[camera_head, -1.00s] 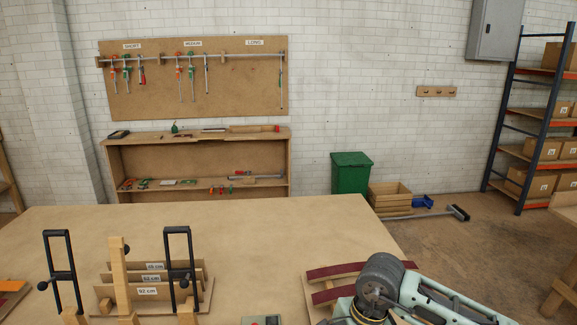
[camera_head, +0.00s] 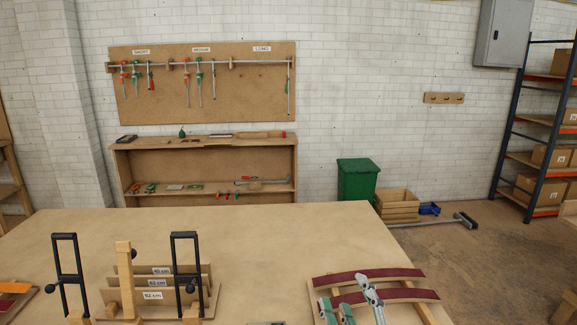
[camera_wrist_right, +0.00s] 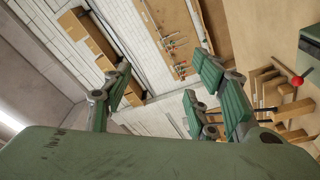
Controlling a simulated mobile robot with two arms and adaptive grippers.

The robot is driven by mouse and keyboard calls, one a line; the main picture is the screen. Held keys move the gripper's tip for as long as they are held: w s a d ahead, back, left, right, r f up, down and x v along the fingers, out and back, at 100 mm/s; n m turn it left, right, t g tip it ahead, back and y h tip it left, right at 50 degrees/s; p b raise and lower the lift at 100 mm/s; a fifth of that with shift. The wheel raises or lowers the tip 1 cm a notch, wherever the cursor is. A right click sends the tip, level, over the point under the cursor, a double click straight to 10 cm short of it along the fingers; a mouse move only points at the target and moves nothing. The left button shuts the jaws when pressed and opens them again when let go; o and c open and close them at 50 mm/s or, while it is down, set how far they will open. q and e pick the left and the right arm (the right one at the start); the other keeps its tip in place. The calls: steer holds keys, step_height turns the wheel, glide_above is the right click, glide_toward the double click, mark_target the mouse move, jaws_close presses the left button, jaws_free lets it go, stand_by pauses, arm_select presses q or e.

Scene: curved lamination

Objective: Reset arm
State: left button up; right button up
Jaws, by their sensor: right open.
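My right gripper (camera_head: 348,300) shows at the bottom right of the head view, in front of a curved lamination form with dark red strips (camera_head: 375,275). Its green-padded fingers cover part of the form. In the right wrist view the same gripper (camera_wrist_right: 168,95) has its fingers spread, with nothing between them. I cannot tell whether the fingers touch the form. My left gripper is not in view.
A wooden rack with labelled boards (camera_head: 155,283) and black-handled frames (camera_head: 68,270) stand on the table (camera_head: 270,235) at left. The table's middle is clear. Clamps hang on a wall board (camera_head: 200,95). A green bin (camera_head: 357,180) stands beyond the table.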

steer(key=s+d+f+m+g+h, duration=0.2)
steer(key=s+d+f+m+g, duration=0.2)
steer(key=f, duration=0.4)
steer(key=s+d+f+m+g+h, duration=0.2)
steer(key=s+d+f+m+g, duration=0.15)
steer(key=f, duration=0.55)
steer(key=s+d+f+m+g, duration=0.1)
steer(key=s+f+m+g, duration=0.1)
steer(key=s+f+g, duration=0.5)
steer(key=s+f+m+g, duration=0.15)
steer(key=s+f, duration=0.25)
steer(key=s, duration=0.8)
step_height(320, 180, down, 26)
steer(key=s, duration=0.2)
steer(key=s+d+f+g, duration=0.2)
steer(key=s+d+f, duration=0.1)
steer(key=s+f, duration=1.2)
steer(key=shift+s+y, duration=0.3)
steer(key=shift+s, duration=0.45)
